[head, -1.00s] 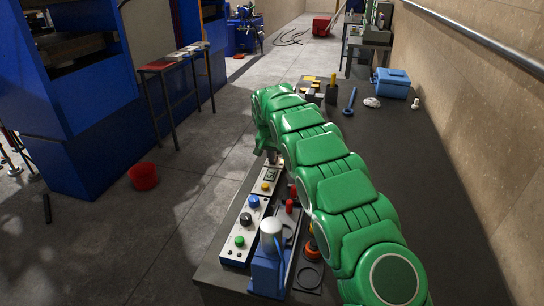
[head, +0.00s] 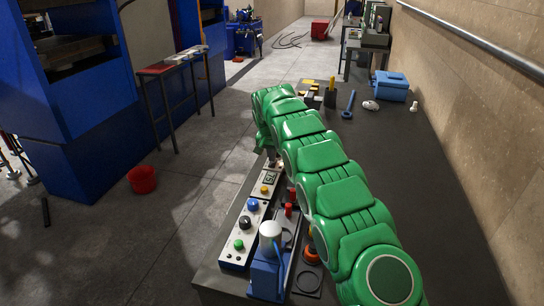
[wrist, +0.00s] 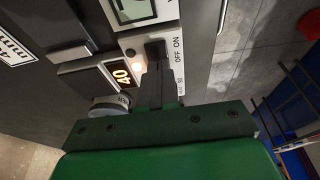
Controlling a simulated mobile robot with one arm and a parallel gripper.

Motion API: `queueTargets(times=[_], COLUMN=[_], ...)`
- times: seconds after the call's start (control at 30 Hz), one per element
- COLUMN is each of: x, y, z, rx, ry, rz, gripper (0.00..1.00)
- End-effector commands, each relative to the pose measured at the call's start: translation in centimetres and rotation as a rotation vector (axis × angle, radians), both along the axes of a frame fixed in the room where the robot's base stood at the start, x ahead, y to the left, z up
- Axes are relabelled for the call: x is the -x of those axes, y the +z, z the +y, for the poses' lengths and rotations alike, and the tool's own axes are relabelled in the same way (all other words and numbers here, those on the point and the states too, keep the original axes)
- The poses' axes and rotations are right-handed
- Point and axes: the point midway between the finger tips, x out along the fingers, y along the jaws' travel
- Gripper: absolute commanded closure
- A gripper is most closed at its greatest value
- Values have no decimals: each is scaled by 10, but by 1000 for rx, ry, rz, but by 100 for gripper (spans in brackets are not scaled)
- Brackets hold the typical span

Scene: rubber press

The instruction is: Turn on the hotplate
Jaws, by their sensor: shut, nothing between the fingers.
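OFF and ON are printed right of my fingers. My gripper (wrist: 155,52) is shut and empty, its dark fingertips over the spot beside these labels. The switch itself is hidden behind the fingers, so I cannot tell its position or whether they touch it. In the head view my gripper (head: 271,153) is small and partly hidden by my green arm.
A panel (head: 231,252) with blue, black and green controls and a blue device (head: 266,276) stand at the bench's near left edge. A grey LCD unit (wrist: 132,12) sits beside the hotplate face. A blue box (head: 390,86) stands farther back.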

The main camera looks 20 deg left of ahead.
Motion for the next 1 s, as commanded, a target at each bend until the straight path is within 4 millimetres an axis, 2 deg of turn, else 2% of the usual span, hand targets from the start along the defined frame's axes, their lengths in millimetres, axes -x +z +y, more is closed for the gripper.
queueTargets(times=[0.17, 0.37, 0.77, 1.0], x=[2, 5, 28, 45], y=[13, 39, 76, 106], z=[0, 1, 0, 0], rx=[0, -2, 0, -1], ry=[0, 1, 0, 0], rz=[0, -3, -2, -3], gripper=[100, 100, 100, 100])
